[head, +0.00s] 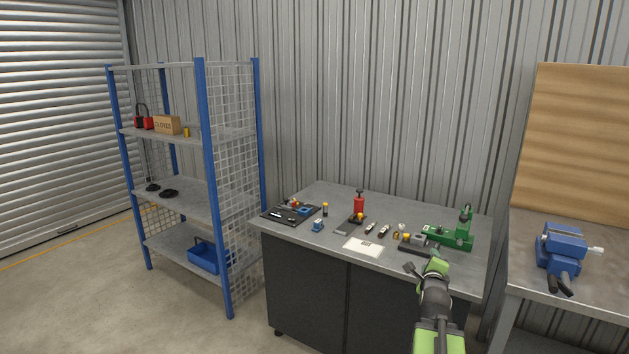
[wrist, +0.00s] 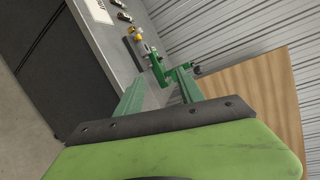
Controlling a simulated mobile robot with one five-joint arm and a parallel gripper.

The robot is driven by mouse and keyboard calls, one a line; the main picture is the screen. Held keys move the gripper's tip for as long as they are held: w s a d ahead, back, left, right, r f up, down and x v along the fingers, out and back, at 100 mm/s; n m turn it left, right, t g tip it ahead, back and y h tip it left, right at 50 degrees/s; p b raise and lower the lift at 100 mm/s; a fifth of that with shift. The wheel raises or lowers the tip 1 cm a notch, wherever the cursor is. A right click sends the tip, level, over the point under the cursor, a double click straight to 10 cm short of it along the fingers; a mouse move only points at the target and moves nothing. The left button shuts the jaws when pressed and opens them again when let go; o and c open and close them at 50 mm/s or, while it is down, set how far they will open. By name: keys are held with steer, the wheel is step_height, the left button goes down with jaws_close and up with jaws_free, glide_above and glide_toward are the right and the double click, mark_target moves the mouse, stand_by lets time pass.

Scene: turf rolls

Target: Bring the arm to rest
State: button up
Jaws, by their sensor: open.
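My arm (head: 436,300) rises from the bottom of the head view at the front edge of the workbench, right of its middle. My gripper (head: 426,267) is at its upper end, by the bench's front edge. In the wrist view, the two green fingers of my gripper (wrist: 160,93) stand apart.
A blue vise (head: 562,250) sits on the right-hand bench. Blue-posted shelving (head: 205,180) stands left. Floor at the left is clear.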

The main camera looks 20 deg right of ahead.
steer(key=w+a+f+n+y+p, duration=0.1)
steer(key=w+a+n+y, duration=0.2)
steer(key=w+a, duration=0.5)
steer(key=w+a+f+n+y+p, duration=0.1)
steer(key=w+a+f+n+y, duration=0.2)
steer(key=a, duration=1)
steer(key=w+a+f+n+g+y+p, duration=0.15)
steer(key=a+n, duration=0.25)
steer(key=a, duration=0.6)
steer(key=w+a+f+n+g+y, duration=0.15)
steer(key=a+n, duration=0.25)
steer(key=a, duration=0.6)
steer(key=s+a+f+n+g+y, duration=0.1)
steer(key=s+a+f+n, duration=0.15)
steer(key=a, duration=0.25)
steer(key=s+a+f+n+g+y, duration=0.1)
steer(key=s+a+n, duration=0.15)
steer(key=a, duration=0.25)
steer(key=s+f+n+g, duration=0.4)
steer(key=s+n+g, duration=0.2)
steer(key=s+n, duration=0.4)
steer(key=shift+s+a+n+g, duration=0.3)
steer(key=shift+s+n+g, duration=0.1)
steer(key=shift+s, duration=0.7)
steer(key=shift+f, duration=0.1)
steer(key=shift+c, duration=1)
